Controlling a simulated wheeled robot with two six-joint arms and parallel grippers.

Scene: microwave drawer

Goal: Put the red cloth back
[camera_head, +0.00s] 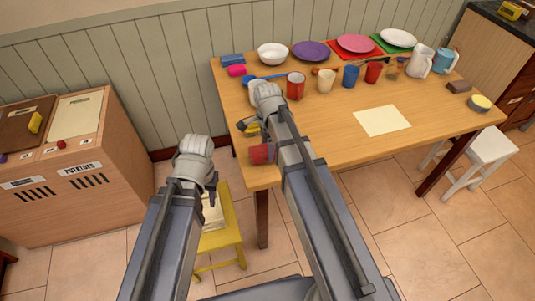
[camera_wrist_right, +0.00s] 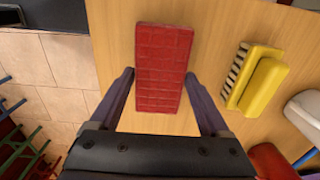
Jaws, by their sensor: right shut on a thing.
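The red cloth (camera_wrist_right: 163,70) is a flat rectangle with a grid-like pattern in the right wrist view. In the head view it shows as a dark red patch (camera_head: 262,153) at the table's left front edge. My right gripper (camera_wrist_right: 161,80) is shut on the cloth, a finger on each side, over the table. In the head view my right arm hides most of that gripper. My left gripper (camera_head: 213,184) is left of the table, above a yellow stool, apart from the cloth. Its fingers are too small and dark to tell open or shut.
A yellow brush (camera_wrist_right: 257,80) lies beside the cloth. Mugs, including a red one (camera_head: 296,86), and plates line the table's back. A cream sheet (camera_head: 382,120) lies in the middle, with bare wood around it. A yellow stool (camera_head: 226,235) and wooden cabinet (camera_head: 120,180) stand left.

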